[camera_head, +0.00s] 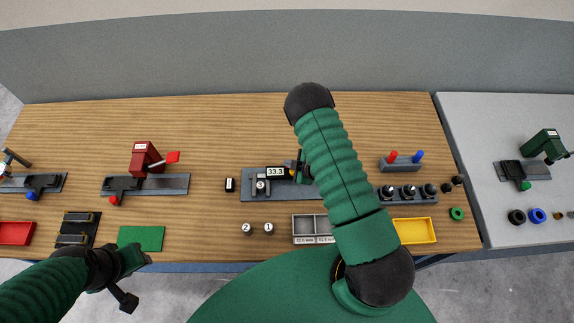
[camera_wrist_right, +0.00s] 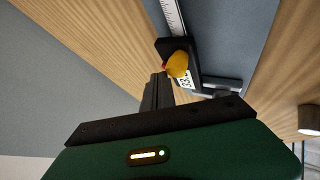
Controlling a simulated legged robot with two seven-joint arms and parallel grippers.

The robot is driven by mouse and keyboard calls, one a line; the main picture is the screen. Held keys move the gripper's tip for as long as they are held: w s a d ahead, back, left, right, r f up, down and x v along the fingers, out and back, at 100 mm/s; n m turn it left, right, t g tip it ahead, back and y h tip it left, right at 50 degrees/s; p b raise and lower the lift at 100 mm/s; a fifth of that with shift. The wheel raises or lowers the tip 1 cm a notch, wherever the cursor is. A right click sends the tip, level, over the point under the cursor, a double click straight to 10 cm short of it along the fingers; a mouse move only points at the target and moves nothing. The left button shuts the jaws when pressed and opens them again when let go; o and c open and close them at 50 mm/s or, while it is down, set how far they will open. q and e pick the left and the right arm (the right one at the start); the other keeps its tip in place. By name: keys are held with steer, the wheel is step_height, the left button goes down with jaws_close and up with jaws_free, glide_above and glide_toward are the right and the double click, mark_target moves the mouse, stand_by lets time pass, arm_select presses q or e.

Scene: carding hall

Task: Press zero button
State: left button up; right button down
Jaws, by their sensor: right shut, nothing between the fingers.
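A digital gauge with a white "33.3" display (camera_head: 276,171) sits on a grey base plate (camera_head: 250,190) at the middle of the bench. In the right wrist view a yellow-orange round part (camera_wrist_right: 178,64) stands on the gauge's dark body, beside the display (camera_wrist_right: 186,80), with a small red spot at its left. No "zero" label is readable. My right gripper (camera_head: 298,170) is shut and empty at the gauge's right end. Its fingertips (camera_wrist_right: 158,78) appear close to the round part; contact cannot be told. My left gripper (camera_head: 133,275) hangs at the bench's front edge, its jaw opening unclear.
My right forearm covers part of the bench right of the gauge. Two numbered cylinders (camera_head: 257,229) and a grey divided tray (camera_head: 310,225) stand in front. A red clamp (camera_head: 146,158) stands left. The back is clear.

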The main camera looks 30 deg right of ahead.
step_height(320, 180, up, 4)
steer(key=p, duration=0.2)
steer(key=shift+w+f+p, duration=0.15)
steer(key=shift+f+p, duration=0.1)
steer(key=shift+p, duration=0.05)
steer(key=shift+r+p, duration=0.65)
steer(key=shift+r, duration=0.25)
steer(key=shift+f, duration=0.1)
